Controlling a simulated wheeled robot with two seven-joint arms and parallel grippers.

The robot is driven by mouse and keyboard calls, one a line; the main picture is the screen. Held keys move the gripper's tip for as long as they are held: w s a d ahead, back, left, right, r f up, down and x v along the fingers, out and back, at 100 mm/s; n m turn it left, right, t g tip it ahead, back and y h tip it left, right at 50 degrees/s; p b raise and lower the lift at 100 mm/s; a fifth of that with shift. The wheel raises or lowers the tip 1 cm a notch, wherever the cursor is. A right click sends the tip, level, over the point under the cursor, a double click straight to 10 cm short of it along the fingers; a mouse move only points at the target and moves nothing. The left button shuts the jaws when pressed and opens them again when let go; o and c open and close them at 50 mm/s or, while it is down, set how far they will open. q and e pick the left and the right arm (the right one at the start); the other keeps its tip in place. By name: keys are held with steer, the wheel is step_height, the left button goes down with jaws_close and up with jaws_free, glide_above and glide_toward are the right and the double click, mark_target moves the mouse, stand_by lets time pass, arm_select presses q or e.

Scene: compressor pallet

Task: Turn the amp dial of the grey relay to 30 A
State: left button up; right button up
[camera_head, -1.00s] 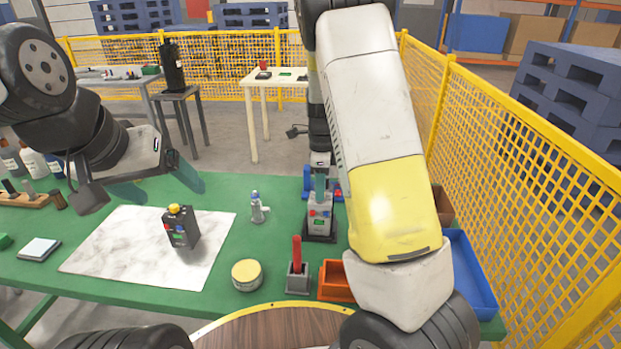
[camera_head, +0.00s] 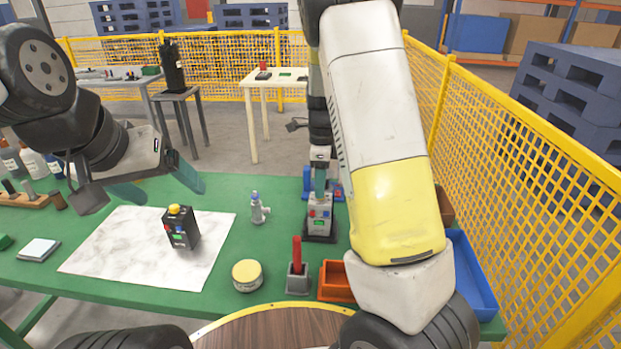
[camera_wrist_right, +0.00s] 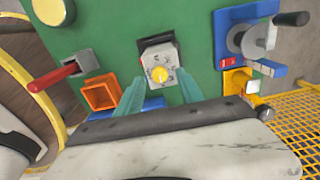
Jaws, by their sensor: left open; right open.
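The grey relay (camera_head: 319,213) stands upright in a dark holder on the green table, below my right gripper. Its face has red, blue and green parts in the head view. In the right wrist view its top (camera_wrist_right: 152,54) shows with a yellow amp dial (camera_wrist_right: 160,74) and marks around it too small to read. My right gripper (camera_head: 320,182) points down at the relay; in the right wrist view its teal fingers (camera_wrist_right: 160,90) are apart, one on each side below the dial. Contact cannot be told. My left gripper (camera_head: 157,183) is open and empty above the white mat.
A black unit with a yellow knob (camera_head: 181,232) stands on the white mat (camera_head: 110,255). A small bottle (camera_head: 258,208), a round tin (camera_head: 247,275), a red-handled tool in a grey holder (camera_head: 297,270), an orange bin (camera_head: 335,282) and a blue tray (camera_head: 470,275) are nearby.

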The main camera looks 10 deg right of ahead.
step_height(320, 180, up, 5)
steer(key=shift+r, duration=0.45)
